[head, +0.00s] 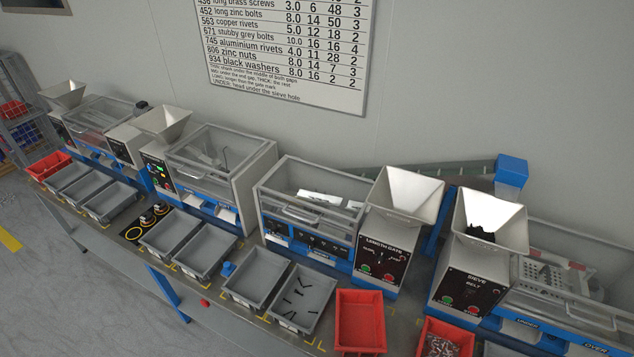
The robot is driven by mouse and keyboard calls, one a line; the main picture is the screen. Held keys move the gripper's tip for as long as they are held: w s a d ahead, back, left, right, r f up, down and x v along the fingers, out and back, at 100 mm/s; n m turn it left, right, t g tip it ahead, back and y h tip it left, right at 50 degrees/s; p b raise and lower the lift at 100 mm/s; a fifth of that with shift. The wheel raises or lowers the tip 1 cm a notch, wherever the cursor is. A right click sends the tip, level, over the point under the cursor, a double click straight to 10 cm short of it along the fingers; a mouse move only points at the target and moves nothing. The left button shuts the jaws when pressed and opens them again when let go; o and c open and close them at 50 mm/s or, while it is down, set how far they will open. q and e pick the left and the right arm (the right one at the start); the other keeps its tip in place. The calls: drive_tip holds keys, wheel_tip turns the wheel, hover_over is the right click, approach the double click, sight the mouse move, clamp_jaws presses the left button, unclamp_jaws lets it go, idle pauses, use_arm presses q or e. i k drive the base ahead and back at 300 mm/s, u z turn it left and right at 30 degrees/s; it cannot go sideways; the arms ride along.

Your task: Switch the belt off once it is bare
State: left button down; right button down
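A dark green inclined belt (430,169) runs behind the machines, up to a blue box (512,170) at the right. Its visible stretch looks bare; the rest is hidden behind hoppers and machines. The sieve machine's dark panel (468,290) appears to carry a BELT label, with a green button (447,300) and a red button (472,310) below. Whether the belt is running cannot be told from one frame. Dark pieces (481,234) lie in the hopper (490,215) above this panel. Neither of my grippers is in view.
The length gate machine (315,205) stands left of the sieve, with an empty-looking hopper (406,194). A grey tray (304,296) holds several dark bolts. One red bin (360,320) looks empty; another (447,338) holds small metal parts. More machines and grey trays stand leftward.

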sight(468, 292)
drive_tip(key=z, duration=1.25)
